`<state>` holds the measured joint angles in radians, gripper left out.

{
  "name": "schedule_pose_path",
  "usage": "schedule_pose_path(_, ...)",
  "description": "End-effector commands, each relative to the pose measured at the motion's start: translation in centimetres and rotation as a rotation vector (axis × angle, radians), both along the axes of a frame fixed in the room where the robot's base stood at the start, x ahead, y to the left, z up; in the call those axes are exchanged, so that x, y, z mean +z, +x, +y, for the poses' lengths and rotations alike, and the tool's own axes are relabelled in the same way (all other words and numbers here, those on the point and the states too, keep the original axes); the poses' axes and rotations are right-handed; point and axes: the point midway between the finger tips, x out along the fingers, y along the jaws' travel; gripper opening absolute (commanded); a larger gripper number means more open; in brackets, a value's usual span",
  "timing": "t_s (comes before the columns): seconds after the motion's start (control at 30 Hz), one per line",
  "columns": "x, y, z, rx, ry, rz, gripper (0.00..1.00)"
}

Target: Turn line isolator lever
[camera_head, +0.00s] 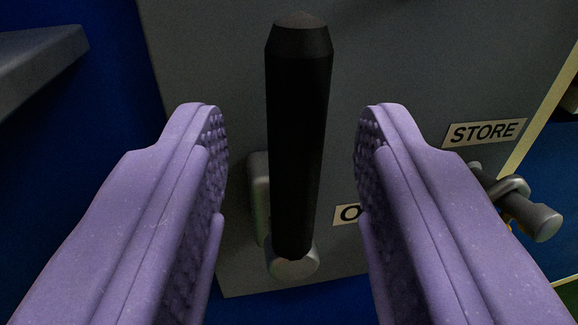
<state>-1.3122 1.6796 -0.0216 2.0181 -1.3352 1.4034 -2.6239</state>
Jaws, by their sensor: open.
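The isolator lever (298,130) has a long black handle that stands upright in the picture. Its lower end meets a round metal hub (293,262) on a grey panel. My gripper (290,130) has two purple, studded fingers, one on each side of the handle. The fingers are open, with a clear gap between each of them and the handle. The right finger partly hides a label beginning with "O" (347,214).
The grey panel (400,60) carries a "STORE" label (484,133) at the right. A metal fitting with a cylindrical knob (535,218) sticks out below that label. A grey ledge (40,60) juts in at the upper left. Blue surfaces lie around the panel.

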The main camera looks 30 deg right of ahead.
Motion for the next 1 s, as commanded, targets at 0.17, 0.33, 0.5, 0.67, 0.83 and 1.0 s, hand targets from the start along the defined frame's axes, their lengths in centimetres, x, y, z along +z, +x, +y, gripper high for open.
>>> schedule_pose_path(0.17, 0.1, -2.7, 1.7, 0.002, 0.002, 0.001, 0.43)
schedule_pose_path(0.33, 0.0, -3.9, 2.4, 0.001, 0.001, 0.001, 0.43)
schedule_pose_path(0.5, 0.0, -4.0, 2.5, 0.0, 0.0, 0.0, 0.43)
schedule_pose_path(0.67, 0.0, -4.0, 2.4, 0.0, 0.0, 0.0, 0.43)
schedule_pose_path(0.83, 0.8, -4.0, 2.4, 0.0, 0.0, 0.0, 0.43)
schedule_pose_path(1.0, 4.2, -4.0, 2.5, 0.0, 0.0, 0.0, 0.43)
